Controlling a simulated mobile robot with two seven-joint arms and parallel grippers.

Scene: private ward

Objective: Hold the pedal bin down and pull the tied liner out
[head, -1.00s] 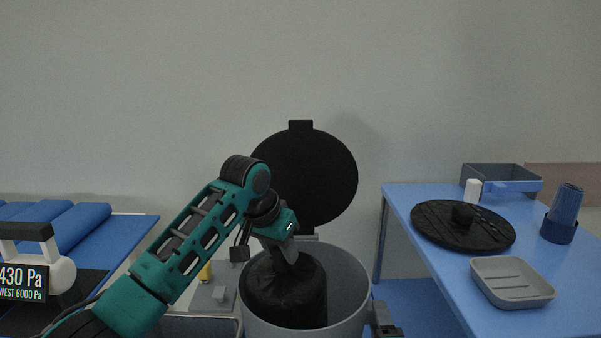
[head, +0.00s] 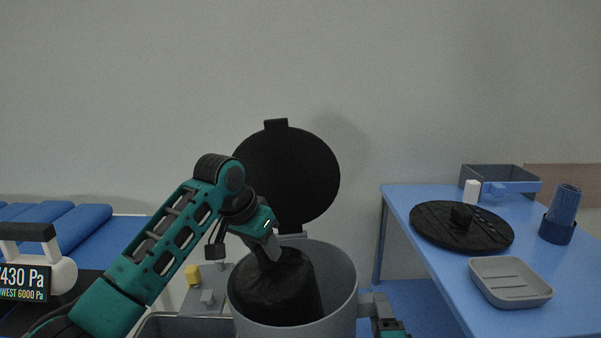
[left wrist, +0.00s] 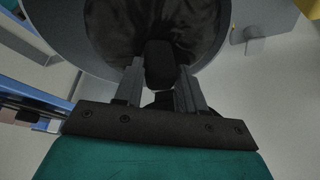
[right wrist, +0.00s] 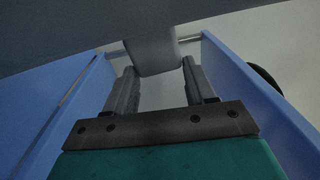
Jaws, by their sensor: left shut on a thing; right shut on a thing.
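The grey pedal bin (head: 344,278) stands in the middle of the head view, its round black lid (head: 287,178) raised behind it. The black liner (head: 285,290) bulges inside, its top around rim height and its lower part hidden by the bin wall. My left gripper (head: 271,254) is shut on the liner's black knot, which shows between its fingers in the left wrist view (left wrist: 159,62). My right gripper (head: 380,312) is at the bin's right side, shut on a grey side handle (right wrist: 153,52); the fingers stand either side of it.
A blue table (head: 430,270) on the right holds a black disc (head: 462,228), a grey soap dish (head: 511,283), a grey tray (head: 499,179) and a blue cup-like item (head: 562,215). A white device with a pressure display (head: 22,283) and a blue mattress (head: 75,230) are at left.

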